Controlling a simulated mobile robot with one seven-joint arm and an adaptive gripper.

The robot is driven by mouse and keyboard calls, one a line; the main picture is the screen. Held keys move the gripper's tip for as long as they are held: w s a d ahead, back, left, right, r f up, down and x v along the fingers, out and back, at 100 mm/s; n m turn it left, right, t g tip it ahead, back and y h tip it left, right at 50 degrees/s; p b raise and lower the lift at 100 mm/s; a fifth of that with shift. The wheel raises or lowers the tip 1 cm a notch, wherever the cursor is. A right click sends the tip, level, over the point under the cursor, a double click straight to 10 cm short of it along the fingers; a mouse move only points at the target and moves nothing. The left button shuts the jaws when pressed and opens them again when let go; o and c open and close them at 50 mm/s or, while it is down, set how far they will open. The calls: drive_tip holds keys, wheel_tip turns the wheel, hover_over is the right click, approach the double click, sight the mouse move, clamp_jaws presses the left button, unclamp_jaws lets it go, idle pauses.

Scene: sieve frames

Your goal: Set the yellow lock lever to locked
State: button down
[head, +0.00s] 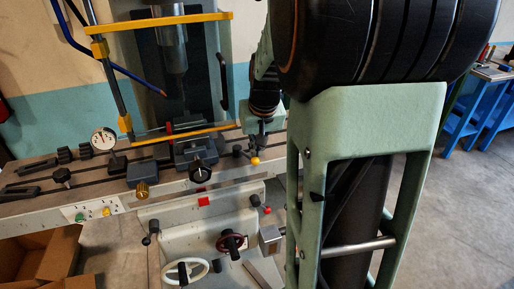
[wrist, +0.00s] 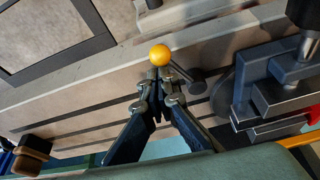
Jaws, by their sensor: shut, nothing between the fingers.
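The lock lever's yellow ball (head: 255,161) shows near the front edge of the machine table in the head view. In the wrist view the yellow ball (wrist: 160,54) stands just beyond my fingertips. A dark lever arm (wrist: 183,73) runs near it, partly hidden by my fingers. My gripper (wrist: 156,82) is shut and empty, its tips close to the ball; I cannot tell whether they touch it. In the head view my gripper (head: 260,139) is small and above the ball. No lock marking is readable.
A dark vise (head: 196,147) stands left of the lever, behind a yellow-framed guard (head: 125,75). A dial gauge (head: 104,139) is farther left. Handwheels (head: 187,270) sit below the table. Open floor (head: 440,200) lies to the right.

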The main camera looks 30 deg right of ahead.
drive_tip(key=shift+s+a, duration=0.25)
drive_tip(key=shift+a, duration=0.15)
idle(0.4)
